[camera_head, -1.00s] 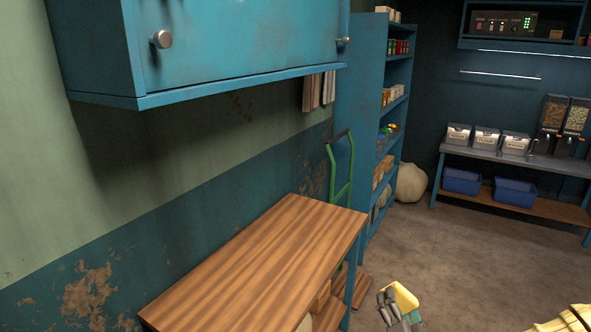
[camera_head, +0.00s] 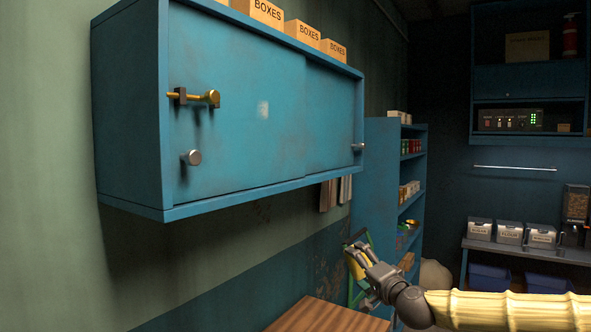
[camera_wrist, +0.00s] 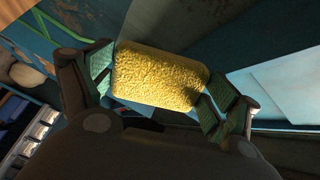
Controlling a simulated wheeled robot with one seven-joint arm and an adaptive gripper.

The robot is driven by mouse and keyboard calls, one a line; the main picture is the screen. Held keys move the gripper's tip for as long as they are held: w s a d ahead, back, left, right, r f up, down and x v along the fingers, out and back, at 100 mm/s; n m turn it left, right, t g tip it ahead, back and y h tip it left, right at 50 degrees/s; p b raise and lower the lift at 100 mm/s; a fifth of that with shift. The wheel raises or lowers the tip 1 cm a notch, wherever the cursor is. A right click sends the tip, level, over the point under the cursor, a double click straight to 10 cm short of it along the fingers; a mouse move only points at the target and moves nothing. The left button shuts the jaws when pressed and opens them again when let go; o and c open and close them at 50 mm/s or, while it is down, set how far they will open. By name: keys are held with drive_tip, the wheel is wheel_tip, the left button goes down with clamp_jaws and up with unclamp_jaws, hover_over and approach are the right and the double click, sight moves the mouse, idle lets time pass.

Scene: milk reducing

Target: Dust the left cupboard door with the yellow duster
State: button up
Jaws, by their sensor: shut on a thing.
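The left cupboard door (camera_head: 235,135) is a blue panel on the wall cupboard, with a pale smudge (camera_head: 263,110) near its middle. It has a brass bolt (camera_head: 194,98) and a round metal knob (camera_head: 192,157) near its left edge. My gripper (camera_head: 353,255) is below and to the right of the cupboard, apart from it. In the wrist view, my gripper (camera_wrist: 155,82) is shut on the yellow duster (camera_wrist: 158,76), a fuzzy block between its green finger pads. The duster (camera_head: 355,270) is partly hidden by the fingers in the head view.
The right cupboard door (camera_head: 333,120) is beside the left one. Several boxes (camera_head: 262,12) stand on top of the cupboard. A wooden tabletop (camera_head: 325,317) is below my gripper. A blue shelf unit (camera_head: 380,170) stands behind it. The space in front of the left door looks clear.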

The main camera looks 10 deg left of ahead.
drive_tip(key=s+a+r+n+g+y, duration=0.15)
drive_tip(key=a+r, duration=0.25)
drive_tip(key=r, duration=0.7)
drive_tip(key=s+a+r+g+y, duration=0.25)
drive_tip(key=a+r, duration=0.25)
drive_tip(key=r, duration=0.6)
drive_tip(key=n+g+y+p, duration=0.1)
drive_tip(key=n+g+y, duration=0.2)
drive_tip(key=g, duration=0.2)
approach(266, 111)
drive_tip(key=s, duration=0.4)
drive_tip(key=shift+m, duration=0.25)
drive_tip(key=shift+p+x, duration=0.7)
drive_tip(key=shift+x, duration=2.3)
drive_tip(key=shift+x, duration=0.8)
drive_tip(key=shift+w+d+p, duration=0.35)
drive_tip(key=shift+w+p, duration=0.05)
drive_tip(key=shift+w, duration=0.45)
drive_tip(key=shift+w+d+p, duration=0.35)
drive_tip(key=shift+w+p, duration=0.05)
drive_tip(key=shift+w, duration=0.55)
drive_tip(key=shift+a, duration=0.1)
